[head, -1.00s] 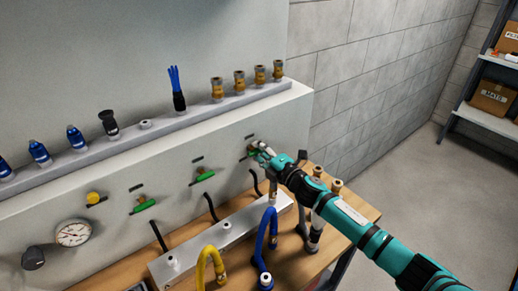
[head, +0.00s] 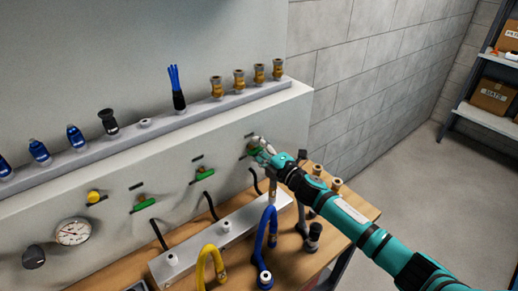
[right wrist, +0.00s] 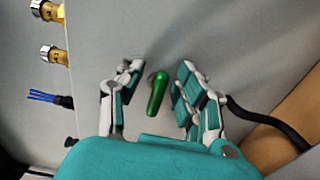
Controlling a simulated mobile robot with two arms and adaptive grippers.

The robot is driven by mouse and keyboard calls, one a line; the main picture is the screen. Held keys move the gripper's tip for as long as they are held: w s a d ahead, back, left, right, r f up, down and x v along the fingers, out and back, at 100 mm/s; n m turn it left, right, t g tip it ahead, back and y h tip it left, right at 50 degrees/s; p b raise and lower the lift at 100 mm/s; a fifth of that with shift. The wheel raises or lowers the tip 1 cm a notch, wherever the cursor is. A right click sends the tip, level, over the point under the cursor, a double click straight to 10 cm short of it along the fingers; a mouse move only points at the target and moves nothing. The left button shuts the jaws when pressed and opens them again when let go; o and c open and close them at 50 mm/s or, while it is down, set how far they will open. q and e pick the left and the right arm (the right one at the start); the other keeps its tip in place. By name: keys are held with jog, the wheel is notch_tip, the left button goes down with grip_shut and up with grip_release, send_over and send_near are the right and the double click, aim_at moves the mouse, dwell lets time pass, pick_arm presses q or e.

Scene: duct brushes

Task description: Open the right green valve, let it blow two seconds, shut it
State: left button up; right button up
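The right green valve (head: 251,150) is on the front panel at the right end of the row, partly hidden behind my right gripper (head: 262,150). In the right wrist view its green lever (right wrist: 156,94) stands between the two open fingers of the gripper (right wrist: 158,90). There are gaps on both sides of the lever, and neither finger clearly touches it. Two more green valves, the middle one (head: 203,174) and the left one (head: 143,203), sit further left on the panel with their levers roughly along the panel. My left gripper is not in view.
A yellow knob (head: 94,197) and a round gauge (head: 73,232) are at the panel's left. Below are a metal manifold bar (head: 195,245), a blue hose (head: 268,235) and a yellow hose (head: 205,262). A ledge (head: 160,124) above holds brushes and brass fittings. Open floor lies right.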

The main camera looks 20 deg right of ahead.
jog(key=shift+s+f, duration=0.1)
jog(key=shift+s+d, duration=0.15)
jog(key=shift+s, duration=0.15)
jog(key=v, duration=1.1)
jog(key=shift+s, duration=0.15)
